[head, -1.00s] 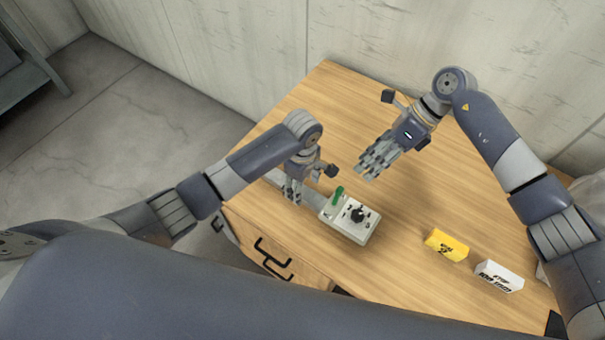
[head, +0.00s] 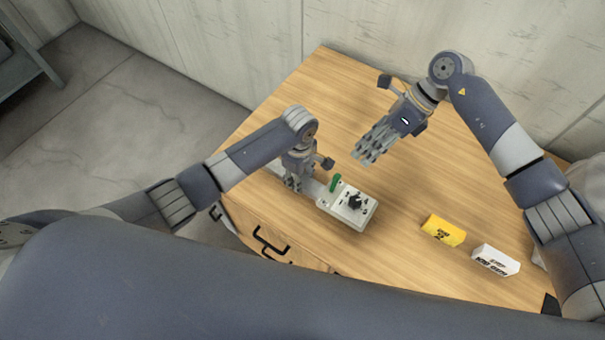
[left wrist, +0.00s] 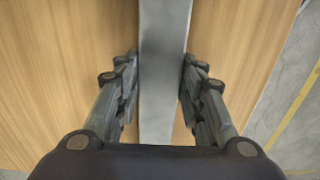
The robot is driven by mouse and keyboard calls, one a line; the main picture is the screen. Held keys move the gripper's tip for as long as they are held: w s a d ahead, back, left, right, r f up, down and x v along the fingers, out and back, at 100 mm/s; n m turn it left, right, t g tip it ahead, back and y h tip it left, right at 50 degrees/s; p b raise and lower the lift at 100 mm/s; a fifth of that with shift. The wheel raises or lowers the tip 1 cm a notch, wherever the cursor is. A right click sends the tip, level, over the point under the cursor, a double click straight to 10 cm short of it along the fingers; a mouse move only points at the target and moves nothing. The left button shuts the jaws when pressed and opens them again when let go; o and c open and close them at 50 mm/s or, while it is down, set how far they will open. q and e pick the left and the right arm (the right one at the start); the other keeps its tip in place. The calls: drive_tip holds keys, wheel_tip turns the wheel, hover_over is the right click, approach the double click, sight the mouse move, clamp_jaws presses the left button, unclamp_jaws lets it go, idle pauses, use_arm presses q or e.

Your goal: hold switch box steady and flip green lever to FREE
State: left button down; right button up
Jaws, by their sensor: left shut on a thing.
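The switch box (head: 350,213) is a pale box with a black knob (head: 354,201) on top, lying on the wooden table. Its green lever (head: 335,183) stands up at the box's back left edge. A grey bar (left wrist: 163,75) runs from the box's left side. My left gripper (head: 293,182) is shut on this bar, left of the box, with a finger on each side in the left wrist view. My right gripper (head: 367,158) is open and empty, above the table behind the box, apart from the lever. The lettering by the lever is too small to read.
A yellow block (head: 443,230) and a white block (head: 495,260) with dark print lie right of the box. The table (head: 310,100) is clear at the back. Drawer handles (head: 268,245) show on its front. A wall stands behind.

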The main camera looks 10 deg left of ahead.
drive_tip(key=shift+a, duration=0.1)
clamp_jaws()
drive_tip(key=w+n+h, duration=0.1)
drive_tip(key=n, duration=0.4)
drive_tip(key=w+a+n+t+h, duration=0.1)
drive_tip(key=w+n+h, duration=0.1)
drive_tip(key=n, duration=0.4)
drive_tip(key=w+a+n+t+h, duration=0.1)
drive_tip(key=n+h, duration=0.1)
drive_tip(key=n, duration=0.4)
drive_tip(key=shift+w+a+f, duration=0.1)
drive_tip(key=shift+w+a, duration=0.05)
drive_tip(key=shift+w, duration=0.2)
